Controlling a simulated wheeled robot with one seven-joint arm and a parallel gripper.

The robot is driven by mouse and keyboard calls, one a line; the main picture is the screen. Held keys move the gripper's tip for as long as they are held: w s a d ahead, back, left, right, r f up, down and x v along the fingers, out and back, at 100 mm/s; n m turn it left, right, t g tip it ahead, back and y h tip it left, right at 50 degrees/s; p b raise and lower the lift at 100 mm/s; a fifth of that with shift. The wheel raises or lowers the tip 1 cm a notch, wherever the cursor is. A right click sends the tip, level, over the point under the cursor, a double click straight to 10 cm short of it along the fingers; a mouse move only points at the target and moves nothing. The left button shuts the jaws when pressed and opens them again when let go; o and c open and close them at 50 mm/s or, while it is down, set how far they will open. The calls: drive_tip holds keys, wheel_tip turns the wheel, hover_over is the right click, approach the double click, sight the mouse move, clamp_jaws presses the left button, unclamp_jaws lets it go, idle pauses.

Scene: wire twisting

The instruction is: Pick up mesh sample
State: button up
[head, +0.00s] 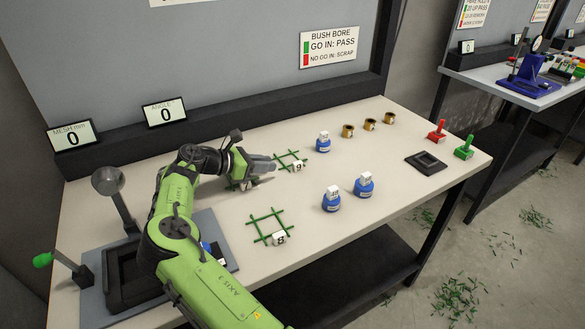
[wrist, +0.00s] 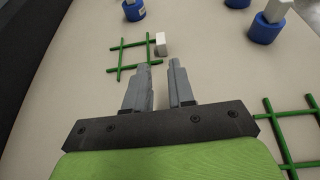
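My gripper (head: 268,171) is low over the middle of the bench. In the wrist view its two grey fingers (wrist: 162,70) stand apart with bare bench between them, holding nothing. One green wire mesh sample (head: 290,158) with a white numbered tag lies just beyond the fingertips; it also shows ahead in the wrist view (wrist: 120,56). A second mesh sample (head: 252,226) with a white tag lies nearer the front edge, at the right of the wrist view (wrist: 285,138). A small white and green piece (head: 244,186) shows under my gripper, mostly hidden; I cannot tell what it is.
Blue bottles (head: 331,201) stand right of the mesh samples, with brass bushes (head: 370,124) behind. A black tray (head: 426,163) and red and green handled pieces (head: 465,149) are at the right end. A fixture with a green-knobbed lever (head: 43,260) is at the left. Two displays read 0.

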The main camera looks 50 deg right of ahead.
sight(290, 173)
drive_tip(key=b+x, duration=0.1)
drive_tip(key=x, duration=0.3)
drive_tip(key=shift+f, duration=0.1)
drive_tip(key=b+x, duration=0.1)
drive_tip(key=x, duration=0.1)
drive_tip(key=b+x, duration=0.1)
drive_tip(key=x, duration=0.2)
drive_tip(key=shift+a+f, duration=0.15)
drive_tip(key=shift+f, duration=0.1)
drive_tip(key=shift+r, duration=0.15)
clamp_jaws()
